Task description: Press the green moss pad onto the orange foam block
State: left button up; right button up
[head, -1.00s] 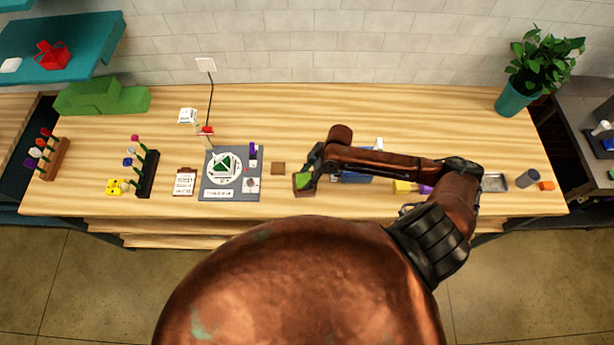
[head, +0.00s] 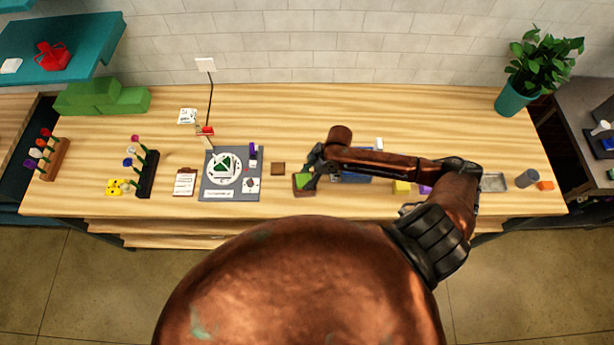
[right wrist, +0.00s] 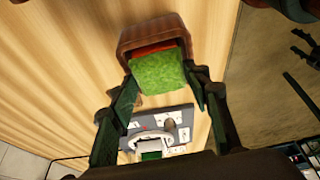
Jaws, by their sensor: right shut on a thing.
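The green moss pad (head: 303,180) is between the fingers of my right gripper (head: 313,178), which is shut on it. In the right wrist view, the pad (right wrist: 158,72) shows between the two fingertips (right wrist: 165,82). A strip of the orange foam block (right wrist: 155,47) shows just beyond the pad, inside a brown square container (right wrist: 135,38). The pad overlaps the block in this view and hides most of it. I cannot tell whether they touch. In the head view the container (head: 304,192) stands near the table's front edge. My left gripper is not in view.
A small brown square (head: 278,168) and a grey board (head: 216,194) lie left of the container. A blue item (head: 352,178) is partly hidden behind my right arm. A yellow block (head: 402,187) and a grey cylinder (head: 526,178) are to the right. The back of the table is mostly clear.

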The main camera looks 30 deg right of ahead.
jog(key=shift+f, duration=0.15)
dwell(0.7)
jog(key=o, duration=0.8)
jog(key=shift+o, duration=0.6)
jog(key=o, duration=0.3)
jog(key=shift+o, duration=0.2)
jog(key=shift+p, duration=0.35)
